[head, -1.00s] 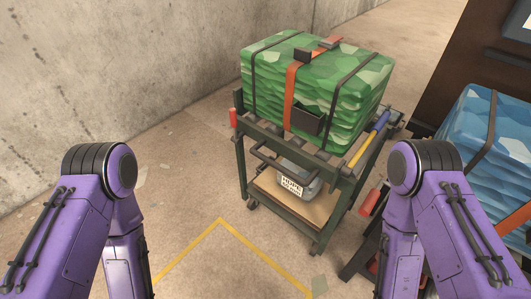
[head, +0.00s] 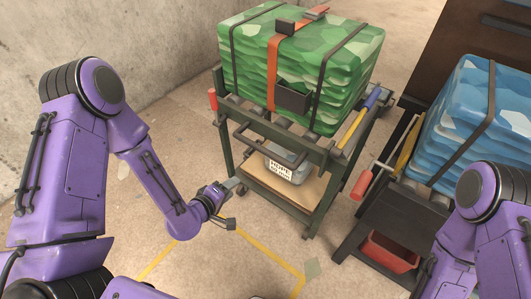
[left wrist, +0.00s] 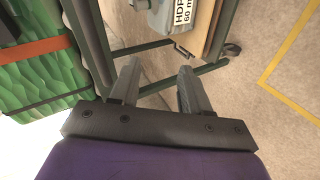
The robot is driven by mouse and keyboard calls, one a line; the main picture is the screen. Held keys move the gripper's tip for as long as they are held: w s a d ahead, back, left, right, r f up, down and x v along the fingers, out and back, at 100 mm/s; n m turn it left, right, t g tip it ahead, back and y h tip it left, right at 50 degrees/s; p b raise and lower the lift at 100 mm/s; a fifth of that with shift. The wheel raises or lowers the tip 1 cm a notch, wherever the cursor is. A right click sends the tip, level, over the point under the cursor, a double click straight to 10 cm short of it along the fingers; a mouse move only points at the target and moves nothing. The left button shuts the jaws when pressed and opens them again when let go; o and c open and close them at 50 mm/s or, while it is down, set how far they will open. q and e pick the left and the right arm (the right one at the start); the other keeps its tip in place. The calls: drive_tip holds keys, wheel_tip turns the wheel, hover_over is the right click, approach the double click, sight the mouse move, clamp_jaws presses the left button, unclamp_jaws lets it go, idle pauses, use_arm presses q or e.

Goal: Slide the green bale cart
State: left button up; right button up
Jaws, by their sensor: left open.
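The green bale cart (head: 228,150) is a dark green metal frame with a lower shelf. A green camouflage-patterned bale (head: 345,75), bound with black straps and an orange strap, sits on top. A dark bar handle (head: 268,148) sticks out from the cart's near side. My left gripper (head: 235,204) is open and empty, low by the cart's front left leg. In the left wrist view its two fingers (left wrist: 157,90) point toward the cart frame, with the bale at the left. My right gripper is not in view; only my right arm shows.
A blue bale (head: 475,120) sits on another dark cart at the right, with a red bin (head: 390,252) below. A grey labelled box (head: 287,165) rests on the green cart's shelf. A yellow floor line (head: 265,248) runs in front. A concrete wall (head: 100,60) stands at the left.

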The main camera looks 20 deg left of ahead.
sight(257, 149)
use_arm(q)
drive_tip(key=w+d+r+n+t+h, duration=0.1)
drive_tip(key=w+r+t+h, duration=0.15)
drive_tip(key=w+r, duration=0.35)
drive_tip(key=shift+t, duration=0.25)
drive_tip(key=x, duration=0.9)
drive_tip(key=shift+w+d, duration=0.2)
drive_tip(key=shift+d, duration=0.1)
clamp_jaws()
